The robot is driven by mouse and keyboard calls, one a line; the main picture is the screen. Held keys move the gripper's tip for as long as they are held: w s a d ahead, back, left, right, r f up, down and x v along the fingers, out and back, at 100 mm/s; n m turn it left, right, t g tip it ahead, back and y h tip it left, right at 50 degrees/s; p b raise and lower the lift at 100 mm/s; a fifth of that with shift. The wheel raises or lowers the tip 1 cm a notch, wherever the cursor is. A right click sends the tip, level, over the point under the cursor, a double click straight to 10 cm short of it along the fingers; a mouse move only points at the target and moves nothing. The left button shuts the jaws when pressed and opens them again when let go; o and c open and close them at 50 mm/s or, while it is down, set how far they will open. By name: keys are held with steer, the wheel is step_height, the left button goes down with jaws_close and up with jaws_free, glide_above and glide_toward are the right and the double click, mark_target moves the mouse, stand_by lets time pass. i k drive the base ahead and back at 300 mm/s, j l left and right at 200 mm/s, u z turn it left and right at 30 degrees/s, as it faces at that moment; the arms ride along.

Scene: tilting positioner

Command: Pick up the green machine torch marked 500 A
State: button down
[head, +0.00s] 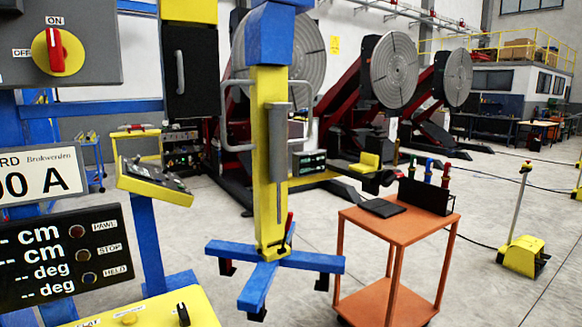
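A slim green torch (413,166) stands upright at the left end of a black rack (425,196) on an orange cart (401,228). A blue torch (429,169) and a red torch (446,175) stand beside it in the same rack. The lower parts of the torches are hidden by the rack. Any marking on them is too small to read. My gripper is not in view.
A yellow column (268,165) on a blue cross-shaped base (262,265) stands left of the cart. A dark flat plate (382,207) lies on the cart top. A control panel (62,255) fills the left.

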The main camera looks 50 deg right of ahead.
mark_target(412, 169)
steer(key=k+l, duration=0.1)
steer(key=l, duration=1.85)
steer(key=k+l, duration=0.15)
steer(key=l, duration=1.8)
steer(key=k+l, duration=0.15)
steer(key=l, duration=0.8)
steer(key=k+l, duration=0.1)
steer(key=l, duration=1.85)
steer(key=i+l, duration=0.1)
steer(key=l, duration=0.35)
steer(key=i+l, duration=0.1)
steer(key=l, duration=0.8)
steer(key=i, duration=0.05)
